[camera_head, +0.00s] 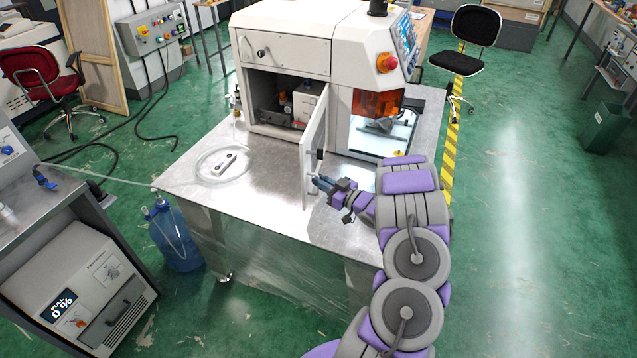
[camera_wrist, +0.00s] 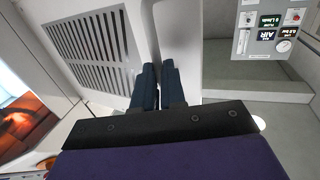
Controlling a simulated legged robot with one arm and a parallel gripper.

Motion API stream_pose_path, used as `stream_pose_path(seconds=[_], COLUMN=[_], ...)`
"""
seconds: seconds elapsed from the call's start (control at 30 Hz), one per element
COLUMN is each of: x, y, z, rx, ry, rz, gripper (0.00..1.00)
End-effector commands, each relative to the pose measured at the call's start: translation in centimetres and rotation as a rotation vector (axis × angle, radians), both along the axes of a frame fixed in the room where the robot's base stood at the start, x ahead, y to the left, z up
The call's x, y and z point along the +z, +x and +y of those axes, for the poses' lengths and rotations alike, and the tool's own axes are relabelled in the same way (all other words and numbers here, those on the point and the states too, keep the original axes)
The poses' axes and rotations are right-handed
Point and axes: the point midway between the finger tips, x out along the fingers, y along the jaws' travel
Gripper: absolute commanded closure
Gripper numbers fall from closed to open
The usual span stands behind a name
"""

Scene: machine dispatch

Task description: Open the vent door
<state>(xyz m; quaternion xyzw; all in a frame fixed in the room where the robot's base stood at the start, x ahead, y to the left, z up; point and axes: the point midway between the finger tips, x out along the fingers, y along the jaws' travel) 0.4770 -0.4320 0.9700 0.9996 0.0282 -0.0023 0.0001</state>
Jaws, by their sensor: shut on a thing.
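The vent door (camera_head: 314,140) is a white panel on the front of the white machine. It stands swung outward, away from the compartment opening (camera_head: 283,98), which shows to its left. My gripper (camera_head: 318,183) is at the door's lower front part. In the wrist view, the dark blue fingers of my gripper (camera_wrist: 159,85) are close together at the white door. I cannot tell whether they grip its edge or a handle. A slatted grille (camera_wrist: 88,50) shows to the left of the fingers.
The metal table (camera_head: 240,190) carries the machine, with a small white device (camera_head: 223,163) and a clear hose coil left of the door. The table top left of the door is mostly clear. An orange window (camera_head: 376,103) is on the right. A blue jug (camera_head: 175,238) stands on the floor.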

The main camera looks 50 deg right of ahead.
Motion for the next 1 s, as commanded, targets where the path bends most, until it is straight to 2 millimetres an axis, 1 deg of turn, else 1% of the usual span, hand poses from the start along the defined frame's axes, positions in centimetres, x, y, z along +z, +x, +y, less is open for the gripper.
stream_pose_path(seconds=[0.03, 0.27, 0.3, 0.53, 1.0], x=[0.67, 0.71, 0.72, 0.75, 0.64], y=[0.00, 0.02, 0.02, -0.04, -0.05], z=[-0.68, -0.75, -0.76, -0.52, 0.10], rx=[-0.014, -0.014, -0.014, -0.012, -0.006], ry=[-0.008, -0.009, -0.009, -0.010, -0.010], rz=[-0.013, -0.015, -0.015, -0.014, -0.009], gripper=[1.00, 1.00, 0.88, 0.66, 0.65])
